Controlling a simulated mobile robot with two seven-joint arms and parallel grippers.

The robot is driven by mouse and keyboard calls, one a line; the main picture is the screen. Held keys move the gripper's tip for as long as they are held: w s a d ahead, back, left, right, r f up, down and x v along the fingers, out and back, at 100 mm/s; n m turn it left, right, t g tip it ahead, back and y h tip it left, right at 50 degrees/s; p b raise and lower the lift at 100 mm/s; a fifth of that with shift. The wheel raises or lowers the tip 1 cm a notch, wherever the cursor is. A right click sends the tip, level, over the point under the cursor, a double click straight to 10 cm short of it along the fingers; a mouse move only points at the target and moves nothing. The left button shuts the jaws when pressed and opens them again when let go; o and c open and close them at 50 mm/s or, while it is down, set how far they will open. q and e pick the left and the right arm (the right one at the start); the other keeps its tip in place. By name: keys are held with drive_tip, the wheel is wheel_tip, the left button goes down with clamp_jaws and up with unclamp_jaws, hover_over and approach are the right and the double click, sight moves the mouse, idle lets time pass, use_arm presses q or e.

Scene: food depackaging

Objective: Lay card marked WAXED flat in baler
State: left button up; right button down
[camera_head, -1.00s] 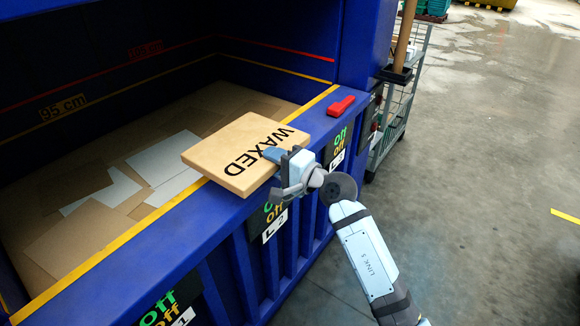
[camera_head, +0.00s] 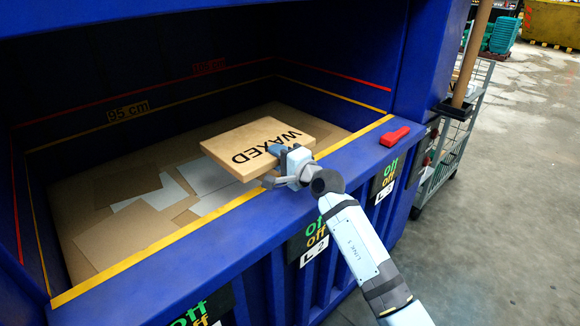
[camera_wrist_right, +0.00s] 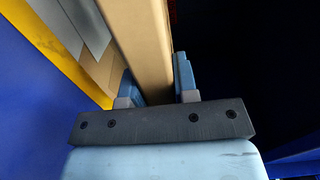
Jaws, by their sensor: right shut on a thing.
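The card marked WAXED (camera_head: 240,142) is a thick brown slab with black lettering. In the head view it is held roughly level, partly over the baler opening and near its front edge. My right gripper (camera_head: 276,163) is shut on the card's near right edge. In the right wrist view the card (camera_wrist_right: 140,40) stands between the two fingers (camera_wrist_right: 157,88). The blue baler (camera_head: 175,257) has an open chamber with loose brown and grey sheets (camera_head: 130,232) on its floor. My left gripper is not in view.
A yellow line (camera_head: 150,250) runs along the baler's front sill. A red handle (camera_head: 394,136) lies on the sill to the right. A wire trolley (camera_head: 437,175) stands beside the baler. Chamber walls carry red and yellow height lines. The concrete floor (camera_head: 510,220) at right is clear.

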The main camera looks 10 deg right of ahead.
sight(247, 138)
drive_tip(key=b+x, duration=0.6)
drive_tip(key=x, duration=0.6)
drive_tip(key=shift+w+a+f, duration=0.1)
drive_tip(key=shift+w+a, duration=0.1)
drive_tip(key=shift+w, duration=0.1)
drive_tip(key=shift+w+a, duration=0.1)
drive_tip(key=shift+w, duration=0.2)
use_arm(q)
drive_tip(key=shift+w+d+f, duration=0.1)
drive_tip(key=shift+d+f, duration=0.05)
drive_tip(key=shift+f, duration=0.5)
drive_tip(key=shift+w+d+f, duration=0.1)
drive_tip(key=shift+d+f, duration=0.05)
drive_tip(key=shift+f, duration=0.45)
use_arm(e)
drive_tip(key=c, duration=0.8)
unclamp_jaws()
use_arm(q)
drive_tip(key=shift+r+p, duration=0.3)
drive_tip(key=shift+p, duration=0.4)
use_arm(e)
drive_tip(key=v, duration=1.3)
drive_tip(key=shift+s, duration=0.4)
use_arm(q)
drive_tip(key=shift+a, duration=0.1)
